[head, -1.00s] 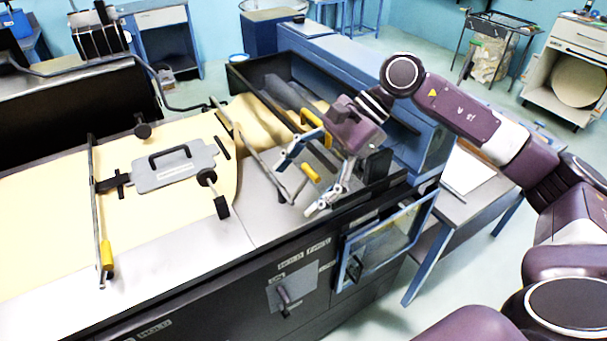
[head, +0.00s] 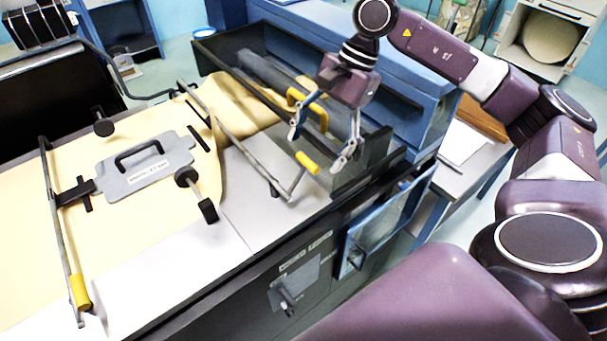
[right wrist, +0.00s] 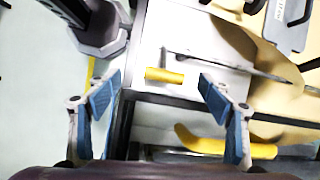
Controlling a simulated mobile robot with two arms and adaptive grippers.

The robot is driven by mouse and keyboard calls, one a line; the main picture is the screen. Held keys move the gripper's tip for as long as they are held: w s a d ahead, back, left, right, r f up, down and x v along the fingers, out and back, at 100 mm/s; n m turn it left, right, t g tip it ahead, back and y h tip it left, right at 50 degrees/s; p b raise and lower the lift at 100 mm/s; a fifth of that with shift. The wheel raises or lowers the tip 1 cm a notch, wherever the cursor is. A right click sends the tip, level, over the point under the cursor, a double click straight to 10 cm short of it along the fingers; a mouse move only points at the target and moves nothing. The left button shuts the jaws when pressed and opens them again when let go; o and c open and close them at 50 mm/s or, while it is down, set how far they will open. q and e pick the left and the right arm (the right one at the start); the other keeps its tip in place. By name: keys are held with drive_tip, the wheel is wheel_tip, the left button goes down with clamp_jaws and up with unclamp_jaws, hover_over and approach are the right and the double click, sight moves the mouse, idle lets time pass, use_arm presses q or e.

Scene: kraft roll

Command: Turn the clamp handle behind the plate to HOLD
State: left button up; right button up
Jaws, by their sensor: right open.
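A grey plate (head: 147,167) with a black grip lies on the tan paper at left. A black knob (head: 103,124) stands behind it, another black clamp (head: 190,180) at its right end. A bent metal rod with a yellow grip (head: 307,163) ends right of the plate. I cannot tell which part is the clamp handle, and no HOLD mark is readable. My right gripper (head: 318,150) is open and empty, pointing down around the yellow grip. In the right wrist view the yellow grip (right wrist: 165,76) shows between the open fingers, apart from them. My left gripper is not in view.
A larger yellow handle (head: 310,97) stands close behind my right gripper, beside a dark trough. A second rod with a yellow grip (head: 81,291) lies left of the plate. A blue-framed door (head: 390,220) is on the machine's front. The pale tabletop (head: 250,200) between is bare.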

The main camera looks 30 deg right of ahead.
sight(309, 161)
drive_tip(key=x, duration=0.1)
drive_tip(key=b+x, duration=0.1)
drive_tip(key=x, duration=0.2)
drive_tip(key=shift+w+f, duration=0.15)
drive_tip(key=shift+w, duration=0.15)
drive_tip(key=shift+b+x, duration=0.65)
drive_tip(key=shift+x, duration=0.55)
drive_tip(key=shift+a+f, duration=0.1)
drive_tip(key=c, duration=1.9)
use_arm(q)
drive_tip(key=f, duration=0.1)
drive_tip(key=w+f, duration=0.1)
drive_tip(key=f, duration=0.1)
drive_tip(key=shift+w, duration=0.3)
